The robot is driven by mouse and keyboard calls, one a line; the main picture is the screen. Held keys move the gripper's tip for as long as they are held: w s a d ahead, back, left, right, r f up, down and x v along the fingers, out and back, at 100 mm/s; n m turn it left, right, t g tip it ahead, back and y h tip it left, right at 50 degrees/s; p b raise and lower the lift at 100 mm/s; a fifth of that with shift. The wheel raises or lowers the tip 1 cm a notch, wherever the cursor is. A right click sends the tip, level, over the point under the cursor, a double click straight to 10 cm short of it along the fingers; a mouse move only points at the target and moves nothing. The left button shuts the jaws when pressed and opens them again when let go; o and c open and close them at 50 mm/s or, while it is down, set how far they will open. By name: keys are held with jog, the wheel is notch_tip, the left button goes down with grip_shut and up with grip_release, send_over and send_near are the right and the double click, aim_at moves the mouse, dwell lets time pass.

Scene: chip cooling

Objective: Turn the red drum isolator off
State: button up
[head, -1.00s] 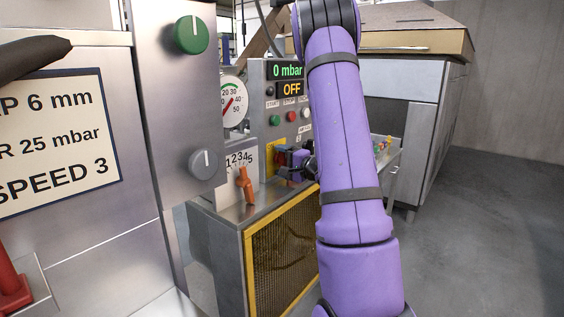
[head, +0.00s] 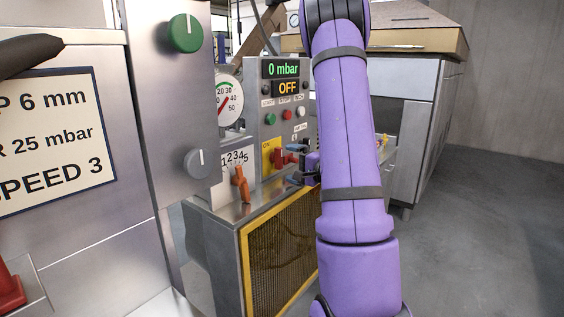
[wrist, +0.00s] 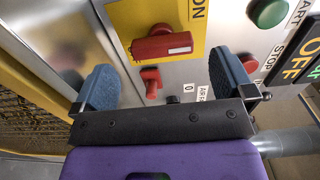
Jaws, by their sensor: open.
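The red drum isolator (head: 280,158) is a red handle on a yellow plate marked ON, on the front of the grey control panel. In the wrist view the isolator (wrist: 162,46) shows clearly, its long side running roughly left to right; the ON mark is to its upper right. My gripper (head: 298,162) is just to the right of the isolator in the head view, partly hidden by my purple arm. In the wrist view my gripper (wrist: 165,82) is open and empty, its blue fingers well apart, with the isolator beyond the gap and nothing touching it.
A small red lever (wrist: 151,82) sits beside the isolator, between the fingers' lines of reach. The panel has a green button (head: 274,118), a red button (head: 287,115) and an OFF display (head: 288,88). An orange lever (head: 241,184) and a yellow-framed mesh guard (head: 280,246) are nearby.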

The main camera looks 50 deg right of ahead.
jog(key=s, duration=0.5)
jog(key=shift+d, duration=0.15)
dwell(0.4)
